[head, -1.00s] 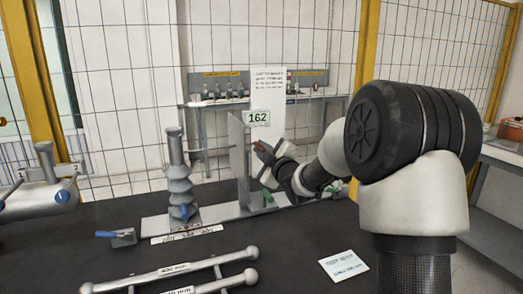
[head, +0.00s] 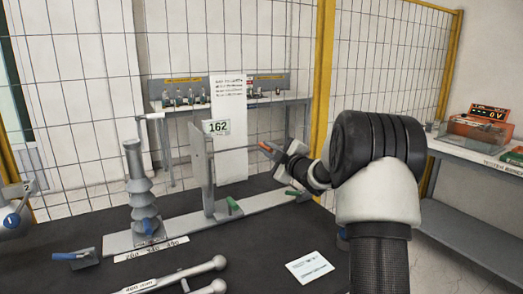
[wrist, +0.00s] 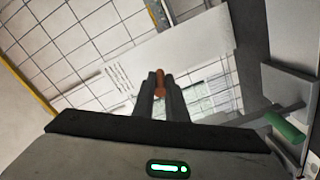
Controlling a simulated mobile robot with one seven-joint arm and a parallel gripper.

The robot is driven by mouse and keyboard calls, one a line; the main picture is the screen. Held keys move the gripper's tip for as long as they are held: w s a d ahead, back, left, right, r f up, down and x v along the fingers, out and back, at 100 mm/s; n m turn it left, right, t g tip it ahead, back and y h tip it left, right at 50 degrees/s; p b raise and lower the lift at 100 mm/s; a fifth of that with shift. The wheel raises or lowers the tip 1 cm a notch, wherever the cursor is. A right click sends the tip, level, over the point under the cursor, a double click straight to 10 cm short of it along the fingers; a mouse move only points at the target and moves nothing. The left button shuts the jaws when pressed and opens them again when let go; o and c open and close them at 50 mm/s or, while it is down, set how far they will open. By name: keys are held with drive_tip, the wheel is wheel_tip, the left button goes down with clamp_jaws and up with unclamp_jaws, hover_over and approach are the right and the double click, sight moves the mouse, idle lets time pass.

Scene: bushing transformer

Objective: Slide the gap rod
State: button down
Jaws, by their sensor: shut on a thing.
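The gap rod (head: 238,149) is a thin level bar. It runs from the upright grey plate (head: 203,165) to my gripper. A reddish-orange handle is at its right end; it shows between the dark fingers in the wrist view (wrist: 160,83). My gripper (head: 268,150) is shut on this handle, to the right of the plate and apart from it. A sign reading 162 (head: 216,127) sits at the plate's top. The ribbed grey bushing (head: 139,190) stands upright to the left of the plate. The rod's left end is not clear.
A base rail (head: 180,225) carries green clamp handles (head: 233,205). A blue-handled block (head: 75,258), a scale strip (head: 150,249), rods with ball ends (head: 185,272) and a white card (head: 310,267) lie on the dark table. A wire fence stands behind; a side bench (head: 470,150) is at right.

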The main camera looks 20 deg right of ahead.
drive_tip(key=c, duration=1.8)
unclamp_jaws()
drive_tip(key=shift+o, duration=0.2)
drive_tip(key=s+d, duration=0.3)
drive_tip(key=s, duration=1.4)
drive_tip(key=shift+d+p, duration=0.2)
drive_tip(key=shift+p, duration=0.1)
